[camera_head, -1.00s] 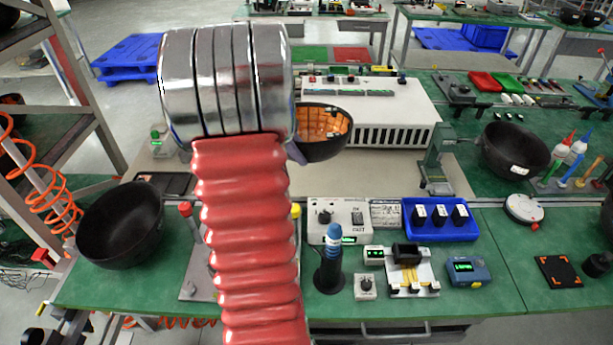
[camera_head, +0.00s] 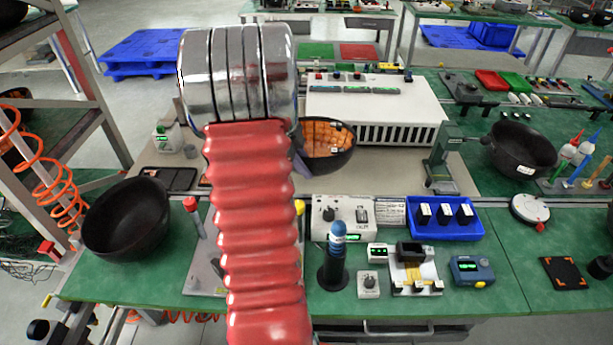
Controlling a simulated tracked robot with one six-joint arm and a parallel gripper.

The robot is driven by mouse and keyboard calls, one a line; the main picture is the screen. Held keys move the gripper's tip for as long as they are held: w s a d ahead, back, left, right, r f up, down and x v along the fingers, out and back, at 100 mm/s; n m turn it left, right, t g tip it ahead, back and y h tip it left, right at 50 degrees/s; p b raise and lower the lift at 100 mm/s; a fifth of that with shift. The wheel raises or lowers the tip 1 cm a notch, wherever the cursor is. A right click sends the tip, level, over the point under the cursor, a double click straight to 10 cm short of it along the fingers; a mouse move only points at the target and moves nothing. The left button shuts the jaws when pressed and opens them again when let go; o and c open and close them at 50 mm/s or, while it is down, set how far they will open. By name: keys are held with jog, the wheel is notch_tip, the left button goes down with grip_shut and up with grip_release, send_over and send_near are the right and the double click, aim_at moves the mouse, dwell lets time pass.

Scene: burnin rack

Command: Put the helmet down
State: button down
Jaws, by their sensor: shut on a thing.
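The helmet (camera_head: 338,163) is a black shell, open side up, with an orange padded lining. It is just right of my red and silver arm, in front of the white vented machine and over the beige mat (camera_head: 390,186). My gripper (camera_head: 301,160) is mostly hidden behind the arm. Only a small grey-purple part shows at the helmet's left edge, where it is shut on the helmet. The helmet's left side is covered by the arm. I cannot tell whether its underside touches the mat.
Another black shell (camera_head: 127,222) lies at the left of the green bench, and one (camera_head: 522,150) sits at the right. The white vented machine (camera_head: 375,110) stands behind the helmet. A green press (camera_head: 440,160), a blue tray (camera_head: 443,232) and small instruments stand to the right and front.

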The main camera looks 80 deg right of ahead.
jog(key=shift+f, duration=1.8)
jog(key=shift+f, duration=0.1)
jog(key=c, duration=1.8)
grip_release()
jog(key=shift+o, duration=0.2)
jog(key=v, duration=1.2)
jog(key=shift+a, duration=0.1)
